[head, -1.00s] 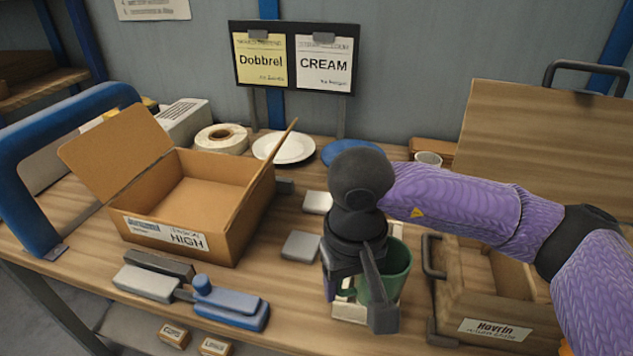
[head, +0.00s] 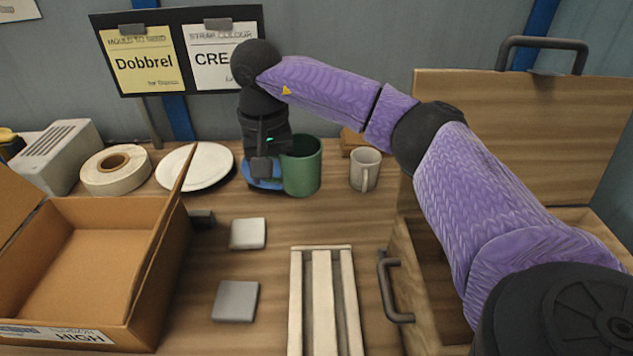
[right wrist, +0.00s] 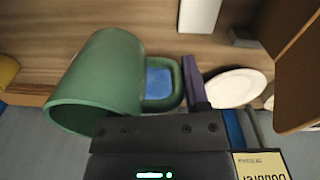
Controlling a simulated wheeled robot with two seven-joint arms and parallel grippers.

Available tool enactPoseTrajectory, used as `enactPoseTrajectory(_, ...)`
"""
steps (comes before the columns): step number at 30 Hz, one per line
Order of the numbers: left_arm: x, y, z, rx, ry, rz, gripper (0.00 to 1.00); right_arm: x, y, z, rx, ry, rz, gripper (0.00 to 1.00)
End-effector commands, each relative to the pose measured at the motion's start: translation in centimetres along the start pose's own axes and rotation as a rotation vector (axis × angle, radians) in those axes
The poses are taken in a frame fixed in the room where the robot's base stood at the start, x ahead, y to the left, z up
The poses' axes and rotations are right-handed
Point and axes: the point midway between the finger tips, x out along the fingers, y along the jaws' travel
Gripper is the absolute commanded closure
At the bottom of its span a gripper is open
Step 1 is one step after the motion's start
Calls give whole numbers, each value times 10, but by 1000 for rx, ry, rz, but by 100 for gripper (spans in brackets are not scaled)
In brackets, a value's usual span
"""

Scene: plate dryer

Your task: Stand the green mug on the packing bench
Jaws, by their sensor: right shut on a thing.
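The green mug (head: 302,167) is upright at the back of the packing bench (head: 350,228) in the head view, overlapping the right part of the blue plate. My right gripper (head: 264,172) is at the mug's left side, shut on it by the handle. In the right wrist view the green mug (right wrist: 98,88) fills the left, with its handle beside a purple finger (right wrist: 193,82). The other finger is hidden. I cannot tell whether the mug's base touches the bench or hangs just above it. My left gripper is not in view.
A white mug (head: 364,172) stands close right of the green mug. The blue plate (head: 258,184) and white plate (head: 195,166) lie to its left. A pale slatted rack (head: 322,300) is in front, empty. A cardboard box (head: 90,250) is left; an open wooden crate (head: 415,270) is right.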

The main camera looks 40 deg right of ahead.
Motion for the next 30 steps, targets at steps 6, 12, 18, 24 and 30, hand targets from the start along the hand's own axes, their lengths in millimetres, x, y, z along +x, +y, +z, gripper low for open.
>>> enactPoseTrajectory(6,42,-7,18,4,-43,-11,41,42,32,-31,172,-21,-7,100)
enactPoseTrajectory(12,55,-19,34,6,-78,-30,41,80,38,-35,201,-26,-6,100)
enactPoseTrajectory(18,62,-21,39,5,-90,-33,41,112,37,-34,200,-23,-9,100)
enactPoseTrajectory(24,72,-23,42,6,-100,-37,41,146,36,-33,200,-24,-8,100)
enactPoseTrajectory(30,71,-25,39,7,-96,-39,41,144,36,-33,199,-21,-10,100)
